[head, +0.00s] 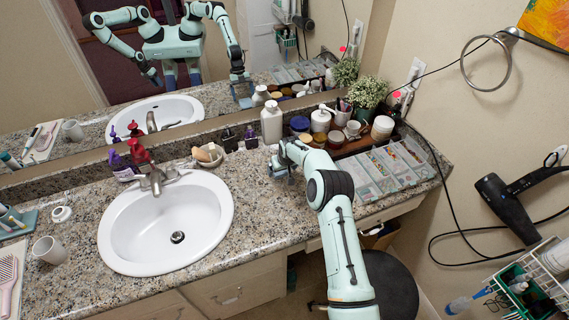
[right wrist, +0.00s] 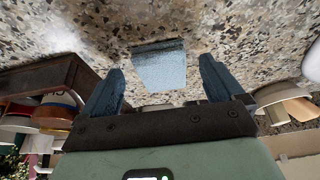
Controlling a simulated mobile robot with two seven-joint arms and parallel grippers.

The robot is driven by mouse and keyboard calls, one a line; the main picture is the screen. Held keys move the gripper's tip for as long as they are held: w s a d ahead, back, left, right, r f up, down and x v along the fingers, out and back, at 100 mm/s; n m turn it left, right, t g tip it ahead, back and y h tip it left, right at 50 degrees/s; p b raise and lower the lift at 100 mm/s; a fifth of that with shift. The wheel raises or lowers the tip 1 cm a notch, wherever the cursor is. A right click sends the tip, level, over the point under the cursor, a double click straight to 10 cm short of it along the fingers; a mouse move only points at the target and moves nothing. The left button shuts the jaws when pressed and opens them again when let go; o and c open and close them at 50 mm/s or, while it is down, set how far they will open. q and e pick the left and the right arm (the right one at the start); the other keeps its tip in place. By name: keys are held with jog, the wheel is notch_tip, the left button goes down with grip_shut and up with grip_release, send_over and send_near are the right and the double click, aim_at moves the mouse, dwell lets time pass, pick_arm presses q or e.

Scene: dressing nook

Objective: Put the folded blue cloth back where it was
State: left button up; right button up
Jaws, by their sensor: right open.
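The folded blue cloth (right wrist: 160,70) shows in the right wrist view as a small pale-blue block against the speckled counter. It lies between my right gripper's two fingertips, with a gap on each side. My right gripper (right wrist: 161,66) is open and points down at the counter. In the head view my right gripper (head: 281,168) is low over the counter, right of the sink and in front of the white bottle. The cloth is not clearly visible there, hidden by the gripper and arm. My left gripper is not directly in view; the mirror reflects my arms.
The sink (head: 165,225) is left of my right arm. A white cup (head: 49,250) stands at left. Bare counter (head: 265,215) lies between sink and arm.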

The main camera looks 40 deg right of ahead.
pick_arm(q)
jog(key=shift+s+f+b, duration=1.05)
jog(key=shift+s+f, duration=0.45)
jog(key=shift+f, duration=0.15)
pick_arm(e)
jog(key=v, duration=1.1)
jog(key=shift+a, duration=0.25)
jog(key=shift+r, duration=0.15)
jog(key=shift+s, duration=0.1)
